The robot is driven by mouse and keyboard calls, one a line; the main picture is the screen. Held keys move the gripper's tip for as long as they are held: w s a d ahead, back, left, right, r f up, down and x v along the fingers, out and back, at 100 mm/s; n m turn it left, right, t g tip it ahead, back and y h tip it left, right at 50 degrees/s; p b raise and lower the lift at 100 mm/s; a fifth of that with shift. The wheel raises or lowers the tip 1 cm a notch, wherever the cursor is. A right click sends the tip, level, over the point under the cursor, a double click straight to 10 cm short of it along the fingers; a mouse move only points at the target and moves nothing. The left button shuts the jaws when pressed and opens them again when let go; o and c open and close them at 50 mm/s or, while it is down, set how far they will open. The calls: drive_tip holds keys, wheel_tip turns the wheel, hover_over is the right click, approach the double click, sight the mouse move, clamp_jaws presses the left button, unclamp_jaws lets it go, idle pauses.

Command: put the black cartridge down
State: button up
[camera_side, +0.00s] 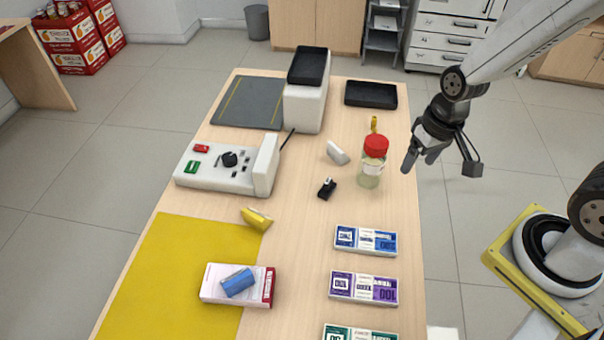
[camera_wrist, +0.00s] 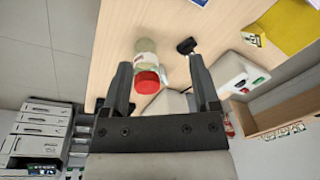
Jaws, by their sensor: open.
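A small black piece (camera_side: 327,188), which looks like the black cartridge, lies on the wooden counter (camera_side: 300,220) left of the jar. It also shows in the wrist view (camera_wrist: 187,46), beyond my fingertips. My gripper (camera_side: 420,158) is open and empty over the counter's right edge, apart from the black piece. In the wrist view my gripper's two fingers (camera_wrist: 161,72) are spread, with the jar's red lid appearing between them.
A jar with a red lid (camera_side: 375,147) stands between my gripper and the black piece. Bare wood lies around the black piece.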

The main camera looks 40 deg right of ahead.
drive_tip(key=shift+w+d+r+n+t+h, duration=0.2)
drive_tip(key=shift+w+d+r+n+t, duration=0.15)
drive_tip(key=shift+r+n, duration=0.2)
drive_tip(key=shift+w+d+r+n+t+h, duration=0.2)
drive_tip(key=shift+w+r+n+t, duration=0.15)
drive_tip(key=shift+r+n+t, duration=0.15)
idle(0.5)
